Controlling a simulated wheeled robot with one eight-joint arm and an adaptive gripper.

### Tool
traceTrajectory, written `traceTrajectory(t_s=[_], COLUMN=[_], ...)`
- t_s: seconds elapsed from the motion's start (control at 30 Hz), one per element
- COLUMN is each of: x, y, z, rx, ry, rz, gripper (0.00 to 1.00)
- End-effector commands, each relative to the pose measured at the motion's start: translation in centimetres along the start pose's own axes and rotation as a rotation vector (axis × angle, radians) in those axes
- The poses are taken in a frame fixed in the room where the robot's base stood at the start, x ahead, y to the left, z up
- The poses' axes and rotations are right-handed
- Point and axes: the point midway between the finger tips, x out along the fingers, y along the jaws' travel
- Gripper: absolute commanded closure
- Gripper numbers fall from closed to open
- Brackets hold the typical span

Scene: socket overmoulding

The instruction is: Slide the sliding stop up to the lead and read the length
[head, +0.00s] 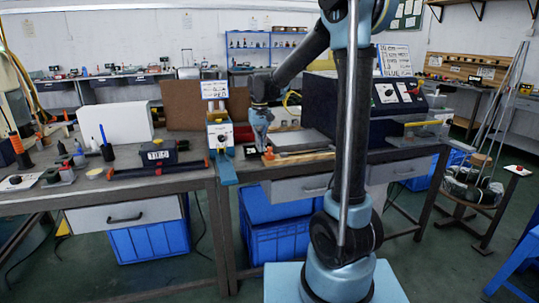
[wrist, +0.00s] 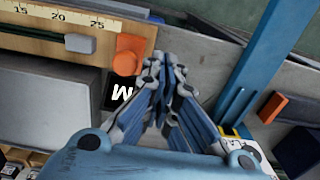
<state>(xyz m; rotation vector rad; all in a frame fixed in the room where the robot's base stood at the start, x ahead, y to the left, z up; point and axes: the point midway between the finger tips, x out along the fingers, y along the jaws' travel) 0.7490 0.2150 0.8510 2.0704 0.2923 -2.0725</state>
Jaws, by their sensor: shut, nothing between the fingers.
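My gripper (wrist: 170,68) is shut and empty in the wrist view, its fingertips just right of an orange block. In the head view my gripper (head: 262,142) hangs over the bench near the wooden measuring board (head: 305,158). That board (wrist: 50,45) shows at the upper left of the wrist view, with a pale scale (wrist: 75,19) marked 15, 20 and 25. A small grey block (wrist: 80,43) sits on it below the scale. The orange block (wrist: 130,55) is at the board's right end; it also shows in the head view (head: 268,153). I cannot tell which block is the sliding stop.
A blue bar (wrist: 255,70) stands right of my fingers. A dark machine (head: 362,105) is at the right, and a white-and-yellow device (head: 220,130) at the left.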

Motion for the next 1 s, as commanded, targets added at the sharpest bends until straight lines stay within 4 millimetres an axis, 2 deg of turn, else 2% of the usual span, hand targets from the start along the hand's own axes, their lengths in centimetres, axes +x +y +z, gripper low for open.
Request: traceTrajectory(t_s=[0.43,1.0], x=[0.3,2.6], y=[0.0,0.0], z=[0.0,0.0], rx=[0.000,0.000], ry=[0.000,0.000], rz=[0.000,0.000], gripper=[1.00,1.00])
